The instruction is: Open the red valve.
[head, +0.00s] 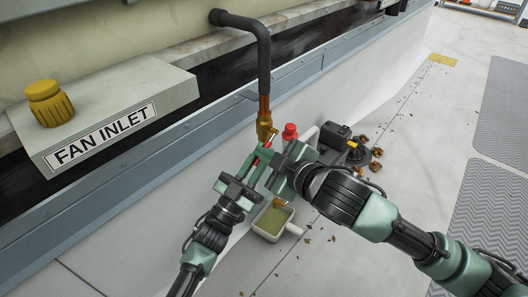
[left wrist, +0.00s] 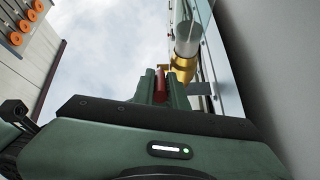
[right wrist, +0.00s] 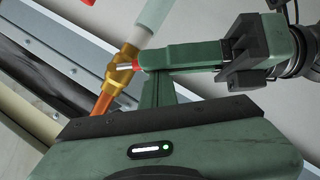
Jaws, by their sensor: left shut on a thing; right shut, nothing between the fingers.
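The brass valve (head: 265,130) sits at the lower end of a copper and black pipe (head: 264,70). It also shows in the right wrist view (right wrist: 118,78). My left gripper (head: 262,150) is shut on the valve's red handle, which shows between its fingers in the left wrist view (left wrist: 160,84) and at their tips in the right wrist view (right wrist: 138,66). My right gripper (right wrist: 157,88) is shut and empty, close beside the left fingers and just below the valve. In the head view the two grippers overlap, so most of the handle is hidden.
A red cap (head: 290,131) stands just right of the valve. A white container (head: 288,230) with greenish liquid stands on the floor below my grippers. A black device (head: 336,136) and scattered dry leaves lie to the right. The FAN INLET box (head: 110,120) with a yellow knob (head: 50,103) is at left.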

